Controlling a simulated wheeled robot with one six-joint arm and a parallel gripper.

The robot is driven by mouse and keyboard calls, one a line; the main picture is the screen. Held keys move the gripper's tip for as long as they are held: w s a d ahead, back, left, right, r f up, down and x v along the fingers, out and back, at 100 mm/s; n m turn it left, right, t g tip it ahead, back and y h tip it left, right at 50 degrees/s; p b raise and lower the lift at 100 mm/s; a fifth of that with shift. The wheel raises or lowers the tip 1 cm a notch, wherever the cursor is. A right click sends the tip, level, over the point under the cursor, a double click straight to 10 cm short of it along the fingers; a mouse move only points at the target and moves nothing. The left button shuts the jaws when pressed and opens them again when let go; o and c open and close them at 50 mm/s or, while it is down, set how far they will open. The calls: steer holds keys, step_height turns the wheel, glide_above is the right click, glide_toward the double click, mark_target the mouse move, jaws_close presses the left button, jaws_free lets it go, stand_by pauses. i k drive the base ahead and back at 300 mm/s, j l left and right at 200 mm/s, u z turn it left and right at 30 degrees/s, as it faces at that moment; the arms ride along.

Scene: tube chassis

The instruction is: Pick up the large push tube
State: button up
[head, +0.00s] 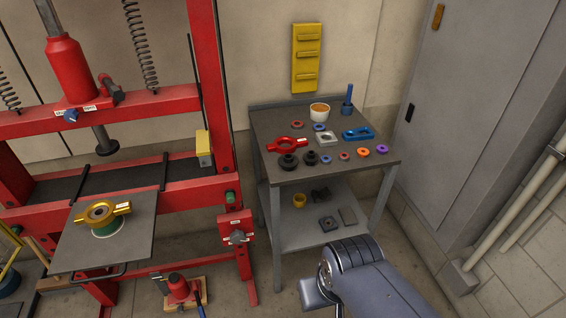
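I cannot single out the large push tube for certain. A blue upright piece (347,100), a narrow cylinder on a wider base, stands at the back right of the grey work table (280,122). A yellow ring-like piece (299,201) on the lower shelf is also tube-shaped. Two black round pieces (288,161) lie at the table's front left. A yellow two-eared part (101,213) rests on a green ring (107,230) on the press plate. My grey arm shows at the lower right, below and in front of the table; its gripper fingers do not show.
A red press frame (212,90) stands at the left. A white cup (320,111), a red two-eared part (287,145), a blue slotted block (357,134) and several small coloured rings crowd the table top. A grey cabinet (465,110) closes off the right.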

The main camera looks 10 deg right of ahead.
mark_target(288, 162)
steer(key=i+l+z, duration=0.1)
steer(key=z, duration=0.25)
steer(key=i+z, duration=0.45)
steer(key=z, duration=0.25)
